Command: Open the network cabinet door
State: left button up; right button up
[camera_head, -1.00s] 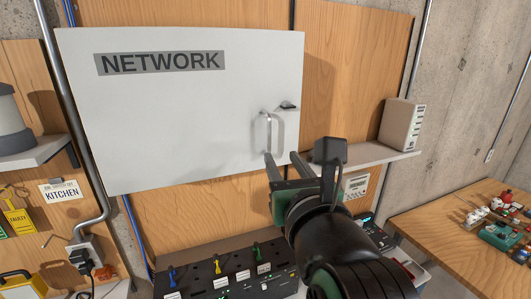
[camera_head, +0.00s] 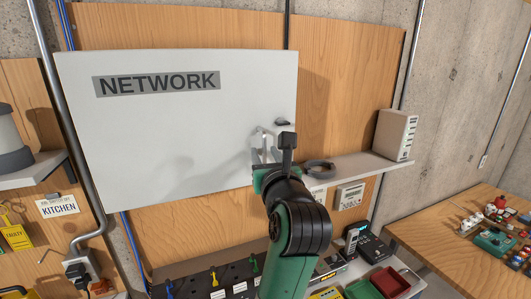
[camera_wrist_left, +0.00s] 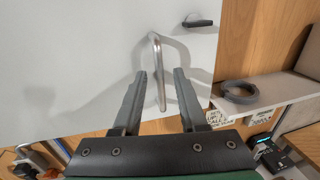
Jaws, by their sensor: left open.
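The white network cabinet door (camera_head: 170,130) with its NETWORK label (camera_head: 157,83) looks shut in the head view. Its metal bar handle (camera_head: 263,140) is near the lower right of the door and is partly hidden behind my gripper. A small dark latch (camera_head: 283,122) is above and right of the handle. My left gripper (camera_head: 264,160) is at the handle, open. In the left wrist view the handle (camera_wrist_left: 158,75) hangs between the two open fingers (camera_wrist_left: 158,98), nearer the left one. I cannot tell whether a finger touches it. My right gripper is not in view.
A shelf (camera_head: 350,165) right of the door carries a dark ring (camera_head: 318,167) and a beige box (camera_head: 396,135). A bench (camera_head: 450,225) with small items is at the right. A panel with coloured keys (camera_head: 215,278) is below the door.

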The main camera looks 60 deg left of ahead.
pick_arm(q)
grip_shut()
dwell(1.4)
